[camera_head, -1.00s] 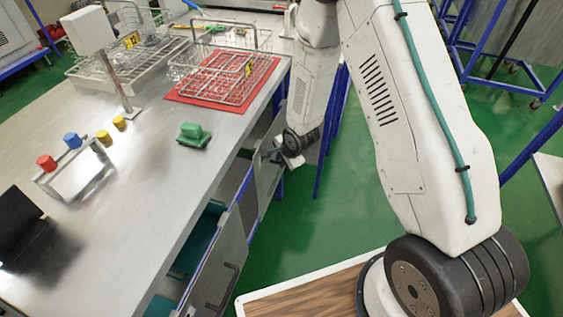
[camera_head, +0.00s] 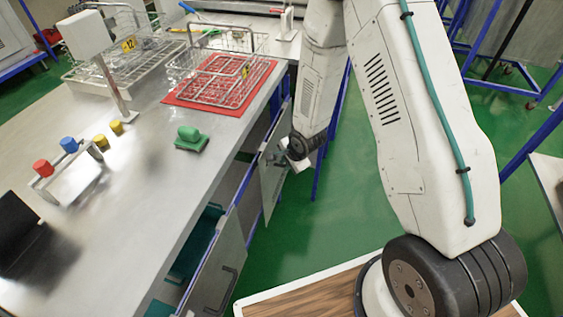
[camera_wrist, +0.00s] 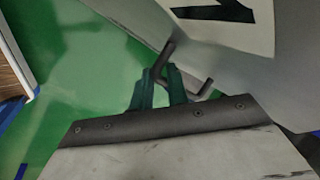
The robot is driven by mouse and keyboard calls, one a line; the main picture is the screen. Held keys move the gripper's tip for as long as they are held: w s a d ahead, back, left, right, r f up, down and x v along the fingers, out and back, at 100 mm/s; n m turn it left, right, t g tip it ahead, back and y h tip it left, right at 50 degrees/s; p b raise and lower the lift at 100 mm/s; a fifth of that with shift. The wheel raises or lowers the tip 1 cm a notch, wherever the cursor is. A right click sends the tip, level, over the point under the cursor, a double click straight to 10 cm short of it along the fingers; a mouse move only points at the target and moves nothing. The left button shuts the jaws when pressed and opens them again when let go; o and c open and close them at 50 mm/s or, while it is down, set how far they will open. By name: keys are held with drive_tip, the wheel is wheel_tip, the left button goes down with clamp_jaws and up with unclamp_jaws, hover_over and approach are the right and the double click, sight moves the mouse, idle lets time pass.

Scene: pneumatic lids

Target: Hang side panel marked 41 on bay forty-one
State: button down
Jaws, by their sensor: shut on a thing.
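My gripper (camera_wrist: 165,80) is shut on the dark bent handle (camera_wrist: 165,62) of a grey side panel (camera_wrist: 245,80) in the wrist view. Part of a black marking on a pale label (camera_wrist: 222,12) shows at the top edge; it is cut off, so I cannot read the full number. In the head view the held panel (camera_head: 272,180) hangs upright beside the bench's long side, below the worktop edge. My gripper (camera_head: 285,158) is at its upper right, partly hidden by the wrist. Whether the panel touches the bench frame, I cannot tell.
Another grey panel with a handle (camera_head: 215,275) is on the near side of the bench (camera_head: 165,190), beside an opening with teal bins (camera_head: 195,245). Wire baskets (camera_head: 215,80), a red mat (camera_head: 245,98) and a green block (camera_head: 191,138) are on top.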

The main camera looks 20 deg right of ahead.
drive_tip(key=s+d, duration=0.4)
drive_tip(key=d, duration=0.2)
drive_tip(key=shift+s, duration=0.2)
idle(0.7)
idle(0.9)
